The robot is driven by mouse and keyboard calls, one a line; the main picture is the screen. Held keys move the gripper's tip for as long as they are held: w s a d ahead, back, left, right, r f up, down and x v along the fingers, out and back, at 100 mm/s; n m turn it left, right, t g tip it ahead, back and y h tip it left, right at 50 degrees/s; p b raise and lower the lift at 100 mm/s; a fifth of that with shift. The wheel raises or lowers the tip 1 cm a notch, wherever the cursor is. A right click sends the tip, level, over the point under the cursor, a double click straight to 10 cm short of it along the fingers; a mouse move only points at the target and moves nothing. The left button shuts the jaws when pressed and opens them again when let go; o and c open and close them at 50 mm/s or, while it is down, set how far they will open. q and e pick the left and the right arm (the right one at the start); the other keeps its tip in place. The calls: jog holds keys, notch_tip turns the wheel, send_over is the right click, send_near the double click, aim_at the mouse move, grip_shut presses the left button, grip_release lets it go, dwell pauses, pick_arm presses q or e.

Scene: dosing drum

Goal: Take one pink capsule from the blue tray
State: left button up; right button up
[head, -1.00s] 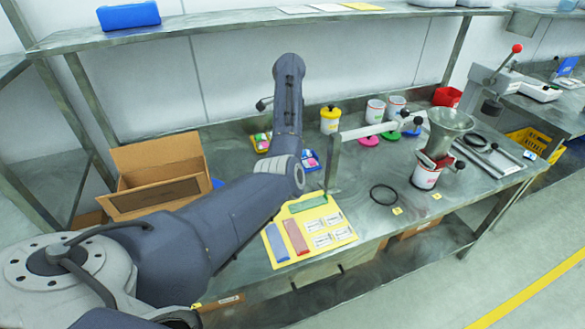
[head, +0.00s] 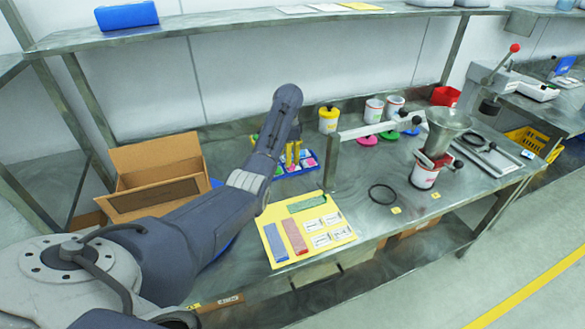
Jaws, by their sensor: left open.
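The blue tray (head: 301,171) lies on the steel bench, left of the middle in the head view. It holds small coloured pieces, pink ones (head: 306,154) among them; single capsules are too small to tell apart. My left gripper (head: 293,158) reaches over the tray from the left, its yellow fingers pointing down and open. Whether the fingertips touch a capsule cannot be told. My forearm and wrist hide the tray's left part. My right gripper is not in view.
A yellow mat (head: 276,225) with coloured strips and cards lies in front. An open cardboard box (head: 158,180) stands left. A white beam (head: 375,129) on a post (head: 332,165) stands right of the tray. A yellow-lidded jar (head: 328,120) stands behind. A black ring (head: 382,194) lies right.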

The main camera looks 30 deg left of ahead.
aim_at(289, 168)
pick_arm(q)
jog(key=shift+f, duration=2.75)
jog(key=shift+o, duration=0.3)
jog(key=shift+s+d, duration=0.1)
